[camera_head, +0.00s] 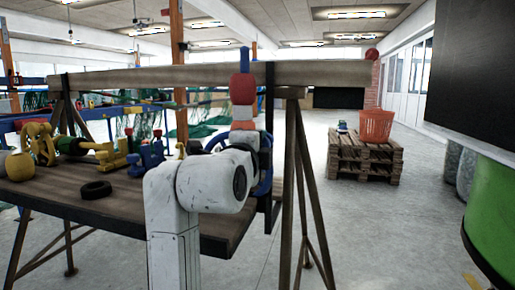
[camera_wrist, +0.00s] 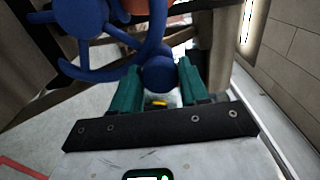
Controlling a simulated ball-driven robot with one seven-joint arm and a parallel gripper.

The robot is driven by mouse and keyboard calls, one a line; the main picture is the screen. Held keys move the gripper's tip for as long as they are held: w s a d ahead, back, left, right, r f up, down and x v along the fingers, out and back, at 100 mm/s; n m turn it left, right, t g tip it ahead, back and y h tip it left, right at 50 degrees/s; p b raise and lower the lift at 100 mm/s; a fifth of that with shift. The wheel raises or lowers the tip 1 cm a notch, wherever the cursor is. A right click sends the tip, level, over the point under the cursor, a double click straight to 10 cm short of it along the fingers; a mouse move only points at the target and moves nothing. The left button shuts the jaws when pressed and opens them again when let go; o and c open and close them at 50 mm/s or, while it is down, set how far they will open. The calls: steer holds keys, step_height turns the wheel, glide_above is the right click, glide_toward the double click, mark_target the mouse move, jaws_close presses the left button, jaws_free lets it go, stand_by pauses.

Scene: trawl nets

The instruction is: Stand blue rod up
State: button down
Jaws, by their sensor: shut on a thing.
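In the wrist view, my gripper (camera_wrist: 158,84) has two green fingers closed around a blue rounded piece, which looks like the blue rod (camera_wrist: 160,72) seen nearly end-on. A blue ring with spokes (camera_wrist: 85,20) is just beyond it at the upper left. In the head view, my white arm hides the gripper and most of what it holds. A blue ring (camera_head: 264,180) shows partly behind the arm. A blue upright piece (camera_head: 244,59) sticks up above a red-orange and white stack (camera_head: 243,90). I cannot tell whether it belongs to the held rod.
A pallet stack (camera_head: 362,160) with an orange basket (camera_head: 376,125) stands right, on open floor.

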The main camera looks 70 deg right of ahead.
steer(key=shift+s+f, duration=0.1)
steer(key=shift+f, duration=0.1)
steer(key=c, duration=0.6)
jaws_free()
steer(key=shift+r, duration=0.1)
steer(key=a+p, duration=0.1)
steer(key=a, duration=0.9)
steer(key=shift+s+a+p, duration=0.15)
steer(key=shift+a+p, duration=0.25)
